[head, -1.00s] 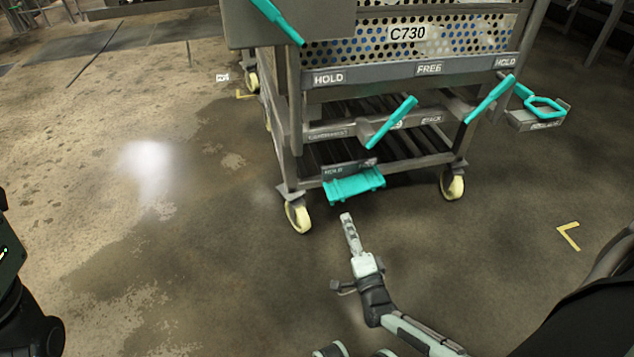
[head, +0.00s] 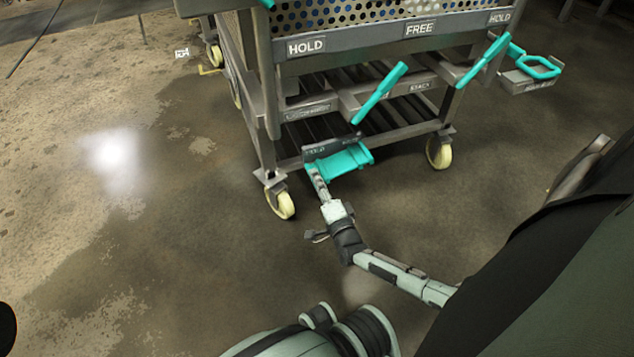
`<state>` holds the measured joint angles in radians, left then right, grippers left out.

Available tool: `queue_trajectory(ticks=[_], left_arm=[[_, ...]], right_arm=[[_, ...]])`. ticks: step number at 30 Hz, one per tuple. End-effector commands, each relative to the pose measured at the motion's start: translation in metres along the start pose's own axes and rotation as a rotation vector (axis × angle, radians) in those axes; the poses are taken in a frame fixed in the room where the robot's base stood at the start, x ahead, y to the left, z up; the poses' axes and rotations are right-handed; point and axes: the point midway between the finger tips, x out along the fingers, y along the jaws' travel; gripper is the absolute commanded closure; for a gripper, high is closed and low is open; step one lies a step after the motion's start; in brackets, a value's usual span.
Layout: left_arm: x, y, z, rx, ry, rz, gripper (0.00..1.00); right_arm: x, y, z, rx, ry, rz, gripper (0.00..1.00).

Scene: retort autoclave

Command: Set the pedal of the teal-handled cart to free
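The cart (head: 262,105) is a grey metal frame with perforated sides and teal handles (head: 380,93). Its teal pedal (head: 345,160) sits low at the near end, between the two near casters, below a small dark plate with a HOLD label (head: 317,151). My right gripper (head: 318,181) reaches up from below, its fingertips at the left part of the pedal's near edge. They look touching or very close; I cannot tell which. The fingers look close together, but their opening is not clear. My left gripper is out of view.
Pale yellow casters (head: 280,202) and (head: 439,153) stand on the floor at the cart's near end. A bar above carries HOLD and FREE labels (head: 420,29). A teal hexagonal loop (head: 540,67) sticks out at the right. The stained floor (head: 150,250) at left is clear.

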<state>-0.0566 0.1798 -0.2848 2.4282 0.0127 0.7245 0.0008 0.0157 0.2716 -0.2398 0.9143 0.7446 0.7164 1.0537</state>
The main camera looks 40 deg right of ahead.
Motion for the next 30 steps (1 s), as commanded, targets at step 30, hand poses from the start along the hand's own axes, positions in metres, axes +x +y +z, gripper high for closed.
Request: queue_trajectory(ticks=[30], left_arm=[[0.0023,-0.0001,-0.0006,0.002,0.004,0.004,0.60]], right_arm=[[0.0019,-0.0009,-0.0010,0.004,0.000,0.000,1.00]])
